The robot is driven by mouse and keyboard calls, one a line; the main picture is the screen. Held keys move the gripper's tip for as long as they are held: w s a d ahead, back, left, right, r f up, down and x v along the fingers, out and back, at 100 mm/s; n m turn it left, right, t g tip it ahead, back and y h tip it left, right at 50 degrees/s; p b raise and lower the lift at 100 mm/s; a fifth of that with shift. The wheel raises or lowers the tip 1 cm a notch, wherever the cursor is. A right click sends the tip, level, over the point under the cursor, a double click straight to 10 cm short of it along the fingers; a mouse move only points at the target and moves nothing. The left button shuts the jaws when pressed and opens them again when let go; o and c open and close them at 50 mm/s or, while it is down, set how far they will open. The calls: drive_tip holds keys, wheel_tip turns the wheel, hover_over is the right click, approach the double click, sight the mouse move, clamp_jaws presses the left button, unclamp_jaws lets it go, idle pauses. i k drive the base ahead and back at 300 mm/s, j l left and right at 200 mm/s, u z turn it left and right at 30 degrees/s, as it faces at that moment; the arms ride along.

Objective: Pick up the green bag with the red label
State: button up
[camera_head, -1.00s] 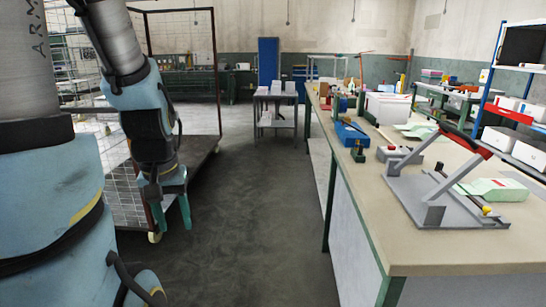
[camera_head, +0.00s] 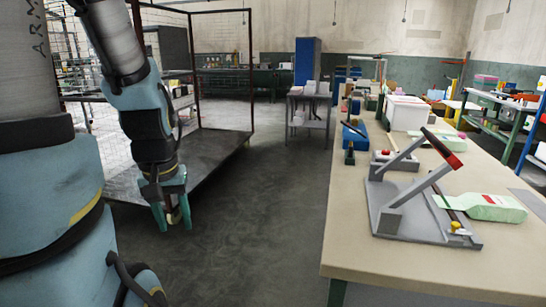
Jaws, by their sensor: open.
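The green bag with the red label (camera_head: 495,208) is pale green and lies flat on the workbench at the right. Its narrow left end reaches to the grey press (camera_head: 408,222), beside the press's right side. Another pale green item (camera_head: 428,134) lies farther back on the bench; I cannot tell if it has a label. My gripper (camera_head: 173,218) hangs at the left, over the floor, with its green fingers apart and pointing down. It is open and empty, well away from the bag and the bench.
The beige workbench (camera_head: 400,262) fills the right side, its near corner toward me. A blue device (camera_head: 355,136) and a white box (camera_head: 407,112) stand farther back on it. A wire-mesh cart (camera_head: 215,145) stands behind my arm. The dark floor (camera_head: 260,220) between is clear.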

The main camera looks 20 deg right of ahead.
sight(479, 206)
drive_tip(key=k+l+u, duration=0.2)
drive_tip(key=l, duration=0.4)
drive_tip(key=k+l+u, duration=0.15)
drive_tip(key=k+l, duration=0.25)
drive_tip(key=l, duration=0.15)
drive_tip(key=k+l+u, duration=0.2)
drive_tip(key=k+l, duration=0.15)
drive_tip(key=l, duration=0.2)
drive_tip(key=k+l+u, duration=0.2)
drive_tip(key=k+l, duration=0.15)
drive_tip(key=l, duration=0.15)
drive_tip(key=k+l+u, duration=0.4)
drive_tip(key=k+l, duration=0.25)
drive_tip(key=l, duration=0.3)
drive_tip(key=k+l+u, duration=0.35)
drive_tip(key=k+l, duration=0.4)
drive_tip(key=k+l+u, duration=0.15)
drive_tip(key=l, duration=0.2)
